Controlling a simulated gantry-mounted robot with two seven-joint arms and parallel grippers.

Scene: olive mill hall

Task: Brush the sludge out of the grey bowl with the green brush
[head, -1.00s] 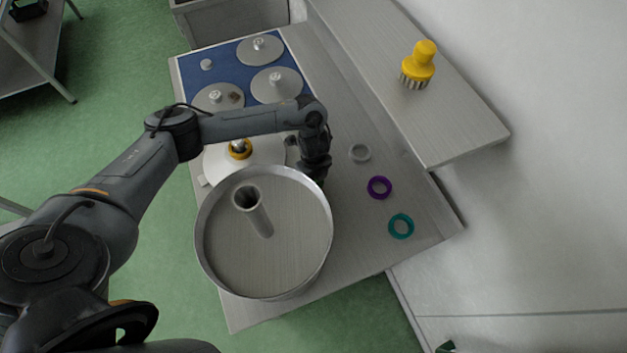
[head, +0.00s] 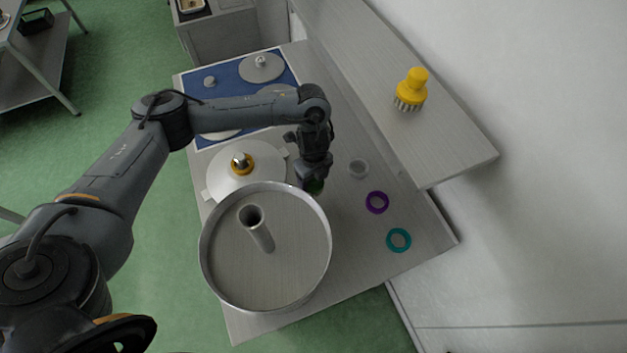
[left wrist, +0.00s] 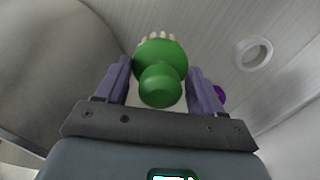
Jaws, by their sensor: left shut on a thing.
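The grey bowl (head: 230,265) is a wide round metal bowl with an upright tube (head: 262,235) in its middle. It stands at the near end of the bench. I cannot make out sludge on its floor; the near inner wall is partly hidden. My left gripper (head: 313,178) points down just beyond the bowl's far right rim. It is shut on the green brush (head: 315,187), mostly hidden in the head view. In the left wrist view the green brush (left wrist: 160,75) sits between the fingers, pale bristles outward, with the bowl's outer wall (left wrist: 50,60) at left.
A yellow brush (head: 411,90) stands on the raised shelf (head: 440,135) at right. A grey ring (head: 358,168), a purple ring (head: 377,202) and a teal ring (head: 398,240) lie on the bench right of the bowl. A pale disc (head: 222,180) with a yellow-ringed knob and a blue mat (head: 236,75) with metal discs lie beyond.

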